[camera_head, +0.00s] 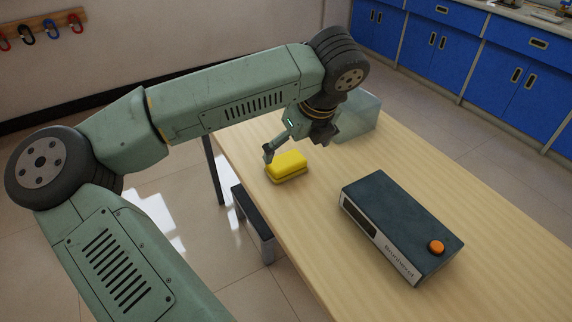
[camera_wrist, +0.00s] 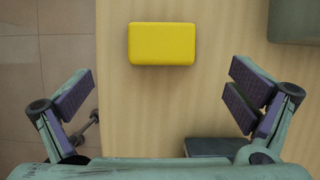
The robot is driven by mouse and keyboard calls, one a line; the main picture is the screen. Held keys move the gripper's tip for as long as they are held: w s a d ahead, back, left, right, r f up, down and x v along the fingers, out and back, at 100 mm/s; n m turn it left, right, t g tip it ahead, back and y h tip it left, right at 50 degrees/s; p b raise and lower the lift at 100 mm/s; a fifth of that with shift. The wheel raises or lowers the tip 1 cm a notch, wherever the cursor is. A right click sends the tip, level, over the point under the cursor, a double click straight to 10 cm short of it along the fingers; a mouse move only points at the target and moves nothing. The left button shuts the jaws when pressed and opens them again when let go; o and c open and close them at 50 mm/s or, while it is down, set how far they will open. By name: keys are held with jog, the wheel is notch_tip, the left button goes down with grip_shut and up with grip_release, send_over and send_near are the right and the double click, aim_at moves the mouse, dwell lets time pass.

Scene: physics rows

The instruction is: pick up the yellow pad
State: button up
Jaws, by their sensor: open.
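The yellow pad (camera_head: 287,167) is a small rounded block lying flat on the wooden table near its left edge in the head view. In the wrist view the yellow pad (camera_wrist: 162,44) lies at the top middle, beyond the fingertips. My gripper (camera_head: 297,147) hangs just above and behind the pad in the head view. In the wrist view my gripper (camera_wrist: 160,95) is open, its two dark-padded fingers wide apart, with only bare table between them. I cannot tell its exact height above the table.
A dark box with an orange button (camera_head: 402,225) stands on the table (camera_head: 311,222), right of the pad. A translucent greenish bin (camera_head: 358,118) stands behind my gripper. Bare table lies between pad and box. Blue cabinets (camera_head: 450,50) line the back wall.

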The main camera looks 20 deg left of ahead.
aim_at(287, 161)
jog(key=shift+p+x, duration=0.95)
jog(key=shift+x, duration=3)
jog(key=shift+w+r, duration=0.15)
jog(key=shift+w, duration=0.05)
jog(key=c, duration=1.3)
notch_tip(287, 161, up, 10)
jog(key=shift+r+b, duration=0.1)
jog(key=shift+b, duration=0.75)
jog(key=o, duration=0.6)
jog(key=c, duration=0.5)
jog(key=shift+o, duration=0.2)
jog(key=shift+a, duration=0.1)
